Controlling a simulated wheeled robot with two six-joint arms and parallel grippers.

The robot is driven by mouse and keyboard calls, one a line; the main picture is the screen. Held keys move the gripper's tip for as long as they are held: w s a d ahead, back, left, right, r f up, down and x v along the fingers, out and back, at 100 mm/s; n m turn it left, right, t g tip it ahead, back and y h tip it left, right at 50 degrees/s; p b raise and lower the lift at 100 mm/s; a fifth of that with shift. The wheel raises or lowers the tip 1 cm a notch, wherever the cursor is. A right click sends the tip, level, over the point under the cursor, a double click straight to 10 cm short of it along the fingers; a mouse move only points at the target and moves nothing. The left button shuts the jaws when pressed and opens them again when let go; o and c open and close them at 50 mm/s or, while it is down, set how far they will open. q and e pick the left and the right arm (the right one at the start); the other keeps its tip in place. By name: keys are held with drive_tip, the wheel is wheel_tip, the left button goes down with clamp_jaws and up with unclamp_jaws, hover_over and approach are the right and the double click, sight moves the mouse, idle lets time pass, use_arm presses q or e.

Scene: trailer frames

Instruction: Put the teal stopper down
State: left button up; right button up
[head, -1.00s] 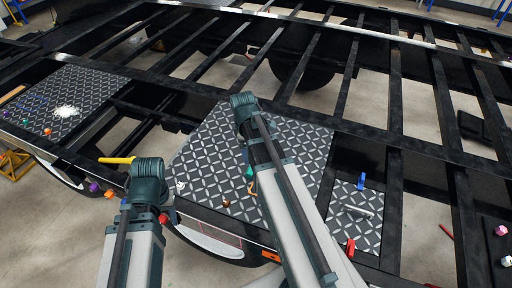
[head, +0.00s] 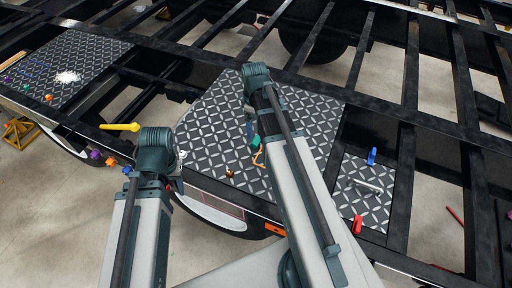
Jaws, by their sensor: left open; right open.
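The teal stopper (head: 255,140) is on or just above the large diamond-plate panel (head: 205,133), partly hidden by my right arm. My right gripper (head: 249,122) shows only as a small grey part beside the arm, right by the stopper. It is open; whether its fingers still touch the stopper I cannot tell. My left arm stands at the lower left, and its gripper is hidden behind it.
An orange hook-shaped piece (head: 258,158) and a brown knob (head: 230,173) are near the stopper. A yellow-handled tool (head: 120,127) is at left. A smaller plate (head: 348,205) at right has a blue piece (head: 372,156) and a red piece (head: 357,225). Open gaps lie between the frame beams.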

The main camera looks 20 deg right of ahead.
sight(256, 140)
use_arm(q)
drive_tip(key=shift+f+b, duration=0.55)
drive_tip(key=shift+f, duration=0.55)
use_arm(e)
drive_tip(key=shift+f, duration=1.15)
use_arm(q)
drive_tip(key=shift+f, duration=0.1)
use_arm(e)
drive_tip(key=f+b, duration=0.5)
drive_tip(key=shift+d+f, duration=0.15)
drive_tip(key=shift+d, duration=0.1)
use_arm(q)
wheel_tip(256, 140, down, 5)
drive_tip(key=shift+f, duration=0.1)
use_arm(e)
drive_tip(key=shift+s, duration=0.1)
clamp_jaws()
use_arm(q)
drive_tip(key=shift+r, duration=0.2)
use_arm(e)
drive_tip(key=shift+r, duration=0.2)
